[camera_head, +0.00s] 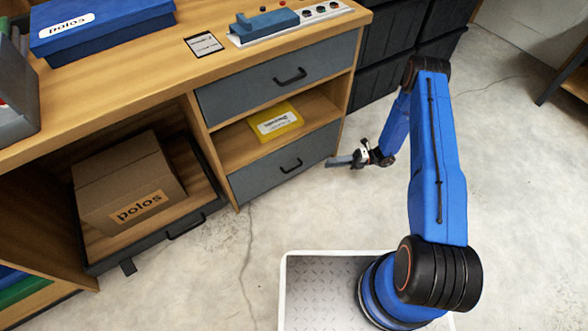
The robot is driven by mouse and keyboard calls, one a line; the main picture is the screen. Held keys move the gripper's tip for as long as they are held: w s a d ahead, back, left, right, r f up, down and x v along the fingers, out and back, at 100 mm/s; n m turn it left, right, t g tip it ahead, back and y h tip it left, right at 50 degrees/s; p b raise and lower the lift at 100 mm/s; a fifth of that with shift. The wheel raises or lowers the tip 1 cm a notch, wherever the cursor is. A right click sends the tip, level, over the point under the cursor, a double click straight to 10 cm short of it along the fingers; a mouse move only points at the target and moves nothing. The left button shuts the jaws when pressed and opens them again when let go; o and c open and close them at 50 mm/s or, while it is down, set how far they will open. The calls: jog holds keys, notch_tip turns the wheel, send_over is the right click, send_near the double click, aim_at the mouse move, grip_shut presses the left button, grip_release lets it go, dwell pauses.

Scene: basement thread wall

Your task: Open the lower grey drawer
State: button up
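The lower grey drawer (270,177) is shut in the right part of the wooden desk, below an open shelf. Its black handle (291,166) is on the middle of its front. My gripper (340,162) is to the right of the drawer front, near its right end. It points left toward the drawer and looks apart from the handle. Its fingers are too small and seen too edge-on to tell whether they are open. Nothing is visibly held.
An upper grey drawer (280,82) is shut above a shelf with a yellow box (274,120). A pulled-out tray (97,268) at left holds a cardboard box (128,184). Black crates (388,60) stand right of the desk. The concrete floor (262,225) before the drawer is clear.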

send_near(294, 168)
jog(key=x, duration=1)
jog(key=shift+f, duration=0.3)
grip_shut()
